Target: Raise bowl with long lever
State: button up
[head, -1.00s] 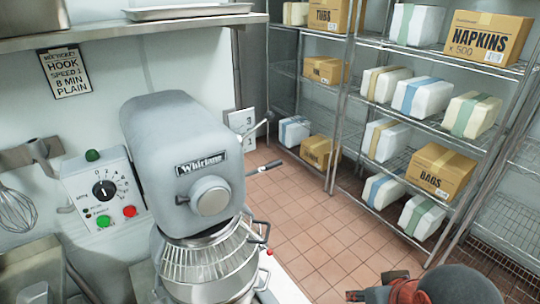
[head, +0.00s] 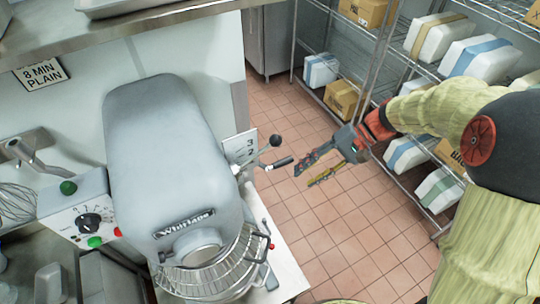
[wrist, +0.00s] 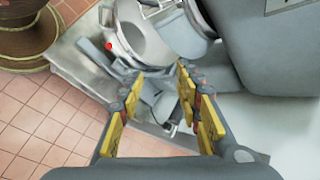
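The grey mixer (head: 165,150) stands at the left, with its wire guard (head: 240,262) around the bowl below the head. The bowl is mostly hidden by the head and guard. Two levers stick out from the mixer's right side: one with a black ball knob (head: 276,140) and one below it with a long black grip (head: 281,163). My gripper (head: 305,177) is open and empty, its fingertips just right of the black grip and apart from it. In the wrist view its yellow-padded fingers (wrist: 160,100) are spread, with grey mixer parts beyond them.
A number plate (head: 240,147) is behind the levers. A small red-knobbed handle (head: 271,246) sits by the guard. The control box (head: 85,215) is at left. Shelves with boxes and wrapped packs (head: 465,55) stand behind my arm. The tiled floor (head: 310,230) is clear.

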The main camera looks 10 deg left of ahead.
aim_at(293, 160)
jog(key=w+a+f+y+p, duration=0.1)
jog(key=w+p, duration=0.1)
jog(key=w+a+f+m+y+p, duration=0.1)
jog(key=w+a+y+p, duration=0.1)
jog(key=w+a+f+g+y+p, duration=0.1)
jog(key=w+f+y, duration=0.1)
jog(key=w, duration=0.1)
jog(key=shift+w+a+f+m+p, duration=0.1)
jog(key=shift+a+m+p, duration=0.25)
jog(key=shift+m+p, duration=0.05)
jog(key=shift+w+a+f+y, duration=0.15)
jog(key=shift+w+f+y, duration=0.1)
jog(key=shift+f+y, duration=0.15)
jog(key=p+x, duration=0.1)
jog(key=x, duration=0.6)
jog(key=shift+a, duration=0.35)
jog(key=shift+s, duration=0.1)
jog(key=shift+c, duration=0.2)
jog(key=c, duration=0.8)
grip_shut()
